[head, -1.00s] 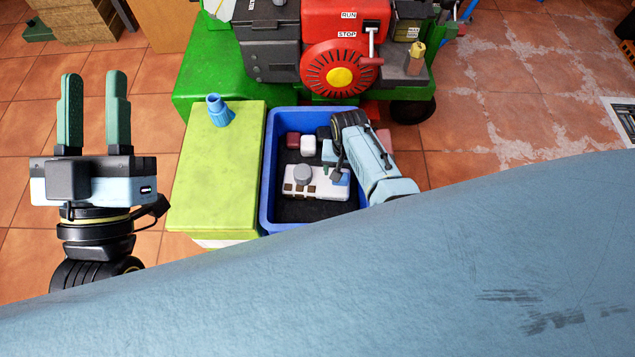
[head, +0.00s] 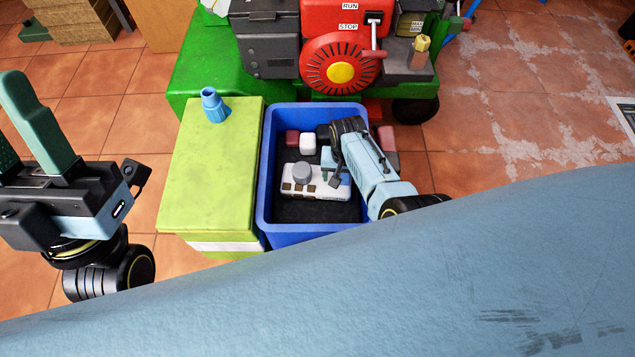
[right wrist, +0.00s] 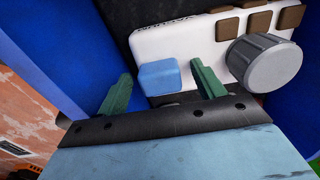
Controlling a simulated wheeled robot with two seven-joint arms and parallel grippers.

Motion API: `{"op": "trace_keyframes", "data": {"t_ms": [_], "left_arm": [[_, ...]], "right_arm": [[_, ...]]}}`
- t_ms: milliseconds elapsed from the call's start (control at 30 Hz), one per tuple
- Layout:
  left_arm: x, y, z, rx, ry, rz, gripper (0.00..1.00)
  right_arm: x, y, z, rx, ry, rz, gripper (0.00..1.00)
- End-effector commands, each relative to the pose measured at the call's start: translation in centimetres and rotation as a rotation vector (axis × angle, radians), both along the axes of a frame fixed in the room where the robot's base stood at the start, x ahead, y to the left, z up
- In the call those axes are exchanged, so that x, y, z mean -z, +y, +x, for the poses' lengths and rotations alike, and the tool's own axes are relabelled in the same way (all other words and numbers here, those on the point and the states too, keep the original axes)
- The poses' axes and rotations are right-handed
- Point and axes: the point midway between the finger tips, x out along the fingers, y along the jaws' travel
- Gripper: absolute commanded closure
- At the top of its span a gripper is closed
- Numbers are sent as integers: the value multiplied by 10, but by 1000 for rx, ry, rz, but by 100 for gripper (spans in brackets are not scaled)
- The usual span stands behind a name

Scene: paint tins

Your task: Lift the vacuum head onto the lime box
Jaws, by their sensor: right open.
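A white block-shaped unit with a grey round knob, brown pads and a blue block at one end, seemingly the vacuum head (head: 302,188), lies in a blue bin (head: 263,200). The lime box (head: 205,180) stands left of the bin. My right gripper (head: 335,172) reaches down into the bin at the unit's right end. In the right wrist view my right gripper (right wrist: 161,72) is open, its green fingers on either side of the blue block (right wrist: 158,76); contact cannot be told. My left gripper (head: 15,125) is open, empty and partly cut off at the left edge.
Red and white small blocks (head: 308,143) lie in the bin. A green and red machine (head: 340,60) stands close behind.

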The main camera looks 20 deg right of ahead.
Motion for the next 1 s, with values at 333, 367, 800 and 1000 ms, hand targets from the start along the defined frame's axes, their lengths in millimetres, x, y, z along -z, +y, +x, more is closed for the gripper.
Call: {"op": "trace_keyframes", "data": {"t_ms": [333, 367, 800, 1000], "left_arm": [[0, 0, -2, 0, -11, -4, 64], [0, 0, -2, 0, -11, -4, 64], [0, 0, -1, 0, -11, -3, 64], [0, 0, -1, 0, -10, -3, 64]], "right_arm": [[0, 0, 0, 0, -1, 0, 40], [0, 0, 0, 0, -1, 0, 44], [1, 0, 0, 0, 0, -1, 100], [0, 0, 1, 0, -2, 0, 100]]}}
